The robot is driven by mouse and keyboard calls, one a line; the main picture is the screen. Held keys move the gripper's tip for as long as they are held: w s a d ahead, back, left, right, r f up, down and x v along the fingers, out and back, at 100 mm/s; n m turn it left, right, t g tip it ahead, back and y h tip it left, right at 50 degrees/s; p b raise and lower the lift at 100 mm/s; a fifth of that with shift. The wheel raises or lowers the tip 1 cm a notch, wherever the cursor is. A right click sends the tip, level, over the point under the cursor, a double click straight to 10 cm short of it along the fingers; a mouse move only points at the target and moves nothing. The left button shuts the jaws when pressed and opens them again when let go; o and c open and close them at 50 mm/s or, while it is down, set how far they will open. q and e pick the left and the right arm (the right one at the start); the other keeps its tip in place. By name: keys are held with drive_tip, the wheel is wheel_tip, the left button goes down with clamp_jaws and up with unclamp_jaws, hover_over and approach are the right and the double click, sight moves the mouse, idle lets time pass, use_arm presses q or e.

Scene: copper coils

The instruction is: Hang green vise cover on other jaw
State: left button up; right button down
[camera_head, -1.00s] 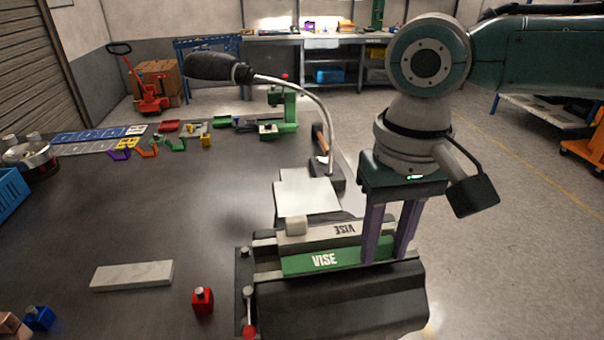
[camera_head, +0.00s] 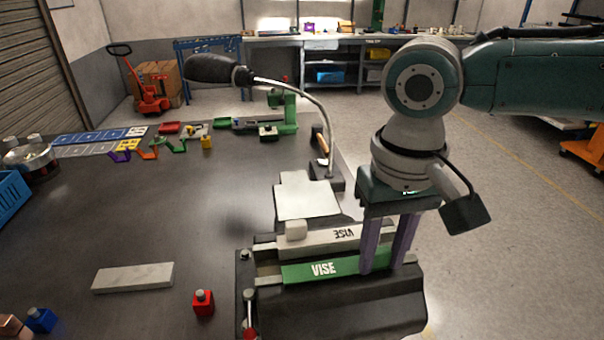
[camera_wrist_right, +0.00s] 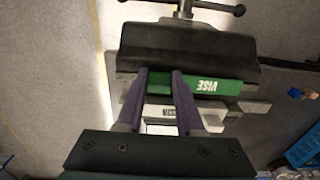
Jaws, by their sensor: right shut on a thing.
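The vise (camera_head: 385,318) is a dark body at the table's right edge. The green vise cover (camera_head: 300,274), marked VISE, lies along its near jaw; it also shows in the right wrist view (camera_wrist_right: 228,88). I cannot tell whether it rests fully on the jaw. My left gripper is out of view.
A lamp (camera_head: 215,69) on a bent neck stands behind the vise, near a white plate (camera_head: 306,197). A pale block (camera_head: 133,277) and a red piece (camera_head: 203,302) lie left of the vise. The table (camera_head: 150,220) between them is largely clear.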

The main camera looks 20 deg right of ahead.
drive_tip(key=shift+f+p, duration=0.1)
drive_tip(key=shift+p, duration=0.2)
idle(0.4)
drive_tip(key=shift+c, duration=2.3)
unclamp_jaws()
wheel_tip(320, 180, up, 5)
drive_tip(key=p, duration=0.5)
drive_tip(key=shift+f, duration=0.15)
wheel_tip(320, 180, up, 3)
drive_tip(key=p, duration=0.4)
drive_tip(key=shift+r, duration=0.2)
drive_tip(key=shift+f, duration=0.1)
